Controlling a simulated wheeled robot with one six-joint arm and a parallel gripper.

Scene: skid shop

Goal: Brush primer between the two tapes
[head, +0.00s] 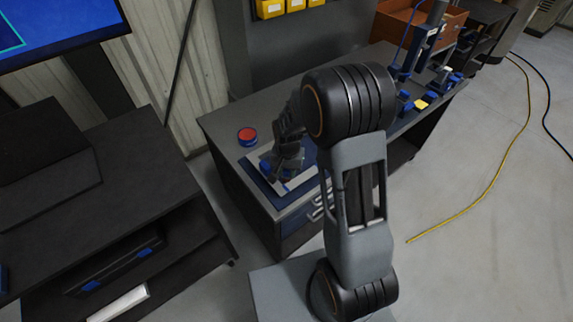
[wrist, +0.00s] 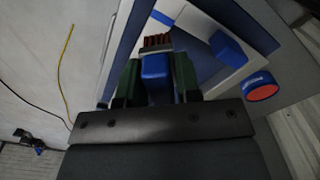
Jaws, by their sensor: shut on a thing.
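My gripper (wrist: 157,70) is shut on the blue handle of a brush (wrist: 157,41), whose brown bristles point away from the jaws. In the head view my gripper (head: 284,170) is over a pale panel (head: 301,183) on a blue mat (head: 262,186) at the bench's near end. The panel (wrist: 194,78) also shows in the wrist view, with a blue tape strip (wrist: 162,18) beyond the bristles and a blue piece (wrist: 227,46) to their right. I cannot tell whether the bristles touch the panel. My gripper hides part of it in the head view.
A blue tin with a red top (head: 247,136) stands on the bench beside the mat. It also shows in the wrist view (wrist: 262,87). Tools and blue items crowd the bench's far end. A yellow cable (head: 480,196) lies on the floor at right.

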